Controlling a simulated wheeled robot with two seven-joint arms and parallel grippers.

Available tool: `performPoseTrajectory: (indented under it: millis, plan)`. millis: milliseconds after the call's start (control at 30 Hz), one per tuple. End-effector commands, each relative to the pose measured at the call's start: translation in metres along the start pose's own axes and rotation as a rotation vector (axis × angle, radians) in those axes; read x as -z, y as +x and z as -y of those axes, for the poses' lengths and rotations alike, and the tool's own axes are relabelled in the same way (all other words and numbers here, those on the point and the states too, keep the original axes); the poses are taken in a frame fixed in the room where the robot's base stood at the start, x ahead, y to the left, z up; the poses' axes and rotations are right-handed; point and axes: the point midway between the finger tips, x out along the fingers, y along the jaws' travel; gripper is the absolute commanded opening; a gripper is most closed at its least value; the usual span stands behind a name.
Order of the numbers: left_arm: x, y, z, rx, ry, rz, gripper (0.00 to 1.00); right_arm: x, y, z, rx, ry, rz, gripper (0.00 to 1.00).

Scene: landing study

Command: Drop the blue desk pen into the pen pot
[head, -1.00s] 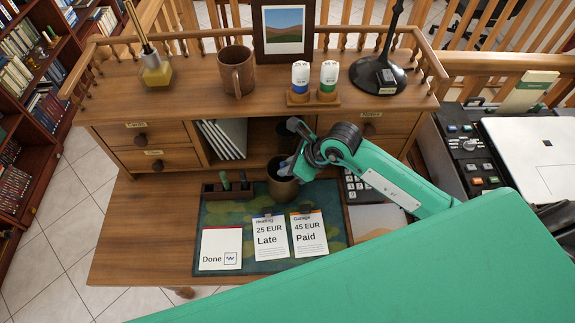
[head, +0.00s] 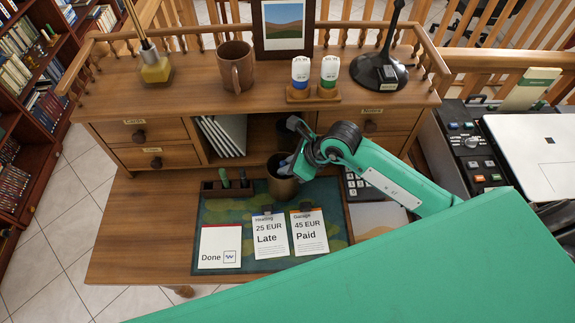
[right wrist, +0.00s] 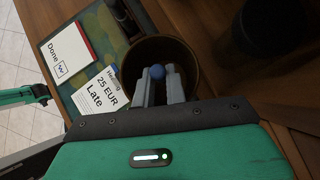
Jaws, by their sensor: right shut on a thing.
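The pen pot (head: 283,189) is a round brown cup on the desk, behind the desk mat's cards. My right gripper (head: 286,167) is at the pot's mouth, its fingers pointing down into it. In the right wrist view the fingers (right wrist: 161,88) reach over the open pot (right wrist: 190,55) and are shut on the blue desk pen (right wrist: 157,72). Only the pen's round blue end shows between the fingertips; the rest is hidden. I cannot tell how deep the pen is in the pot. My left gripper is not seen.
A dark pen tray (head: 228,188) stands just left of the pot. Cards (head: 270,238) lie on the mat in front, and a calculator (head: 357,187) is to the right. Drawers and the shelf with a mug (head: 236,68) rise behind. The desk's left front is clear.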

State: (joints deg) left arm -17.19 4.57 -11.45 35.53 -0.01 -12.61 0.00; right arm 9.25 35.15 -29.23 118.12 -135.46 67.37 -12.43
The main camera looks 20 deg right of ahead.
Motion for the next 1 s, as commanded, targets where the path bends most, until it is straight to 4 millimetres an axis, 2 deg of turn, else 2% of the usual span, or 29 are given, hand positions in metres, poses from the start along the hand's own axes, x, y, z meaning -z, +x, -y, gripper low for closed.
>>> performPoseTrajectory:
  millis: [167,200,300,333,1000]
  plan:
    - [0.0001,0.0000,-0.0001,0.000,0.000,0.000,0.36,-0.0001,-0.0002,-0.0001,0.000,0.000,0.000,0.00]
    - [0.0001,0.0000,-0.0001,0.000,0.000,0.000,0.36,0.0000,-0.0002,-0.0001,0.000,0.000,0.000,0.17]
    - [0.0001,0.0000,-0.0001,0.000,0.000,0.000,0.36,0.0000,-0.0001,-0.0002,0.000,0.000,0.000,0.37]
    - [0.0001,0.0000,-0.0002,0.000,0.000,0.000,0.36,0.0001,-0.0001,-0.0001,0.000,0.000,0.000,0.39]
    - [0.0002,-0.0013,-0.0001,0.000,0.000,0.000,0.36,-0.0002,-0.0012,-0.0005,-0.002,0.000,-0.003,0.39]
